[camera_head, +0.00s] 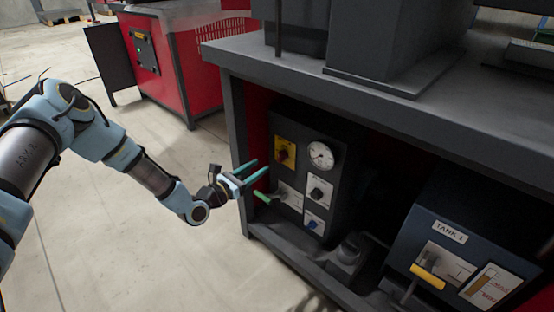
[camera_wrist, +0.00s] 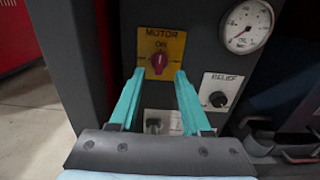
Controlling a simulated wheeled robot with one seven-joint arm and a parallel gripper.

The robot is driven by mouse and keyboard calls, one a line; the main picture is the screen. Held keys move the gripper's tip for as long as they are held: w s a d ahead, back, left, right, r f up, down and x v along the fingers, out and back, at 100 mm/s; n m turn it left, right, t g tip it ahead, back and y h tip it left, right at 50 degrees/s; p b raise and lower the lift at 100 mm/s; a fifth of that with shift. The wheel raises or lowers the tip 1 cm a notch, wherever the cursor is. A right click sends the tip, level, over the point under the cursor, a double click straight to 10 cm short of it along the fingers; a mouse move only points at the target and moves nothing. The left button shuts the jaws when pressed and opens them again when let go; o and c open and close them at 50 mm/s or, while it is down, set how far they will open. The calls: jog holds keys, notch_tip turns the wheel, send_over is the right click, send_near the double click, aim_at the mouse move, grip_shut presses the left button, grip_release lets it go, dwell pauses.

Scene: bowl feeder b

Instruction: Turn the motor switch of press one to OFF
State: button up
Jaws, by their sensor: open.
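The motor switch (camera_wrist: 159,62) is a red knob on a yellow plate (camera_wrist: 174,37) marked MOTOR and ON, in the upper middle of the wrist view. The knob stands about upright, towards the ON mark. In the head view the yellow plate (camera_head: 285,152) is on the upper left of a dark control box (camera_head: 338,135). My gripper (camera_wrist: 157,72) is open, its two teal fingers apart and pointing at the switch. The knob shows between the fingertips, and I cannot tell whether they touch it. In the head view my gripper (camera_head: 262,168) is just left of the box front.
The bench top (camera_head: 400,95) overhangs the box. A TANK 1 box (camera_head: 440,245) stands at right. Open floor (camera_head: 140,230) lies to the left.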

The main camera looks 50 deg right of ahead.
aim_at(279, 154)
jog(key=d, duration=0.3)
jog(key=d+b, duration=0.1)
jog(key=d, duration=0.5)
jog(key=shift+s+d+b, duration=0.1)
jog(key=shift+s+b, duration=0.2)
jog(key=shift+b, duration=0.05)
grip_shut()
jog(key=shift+f, duration=0.1)
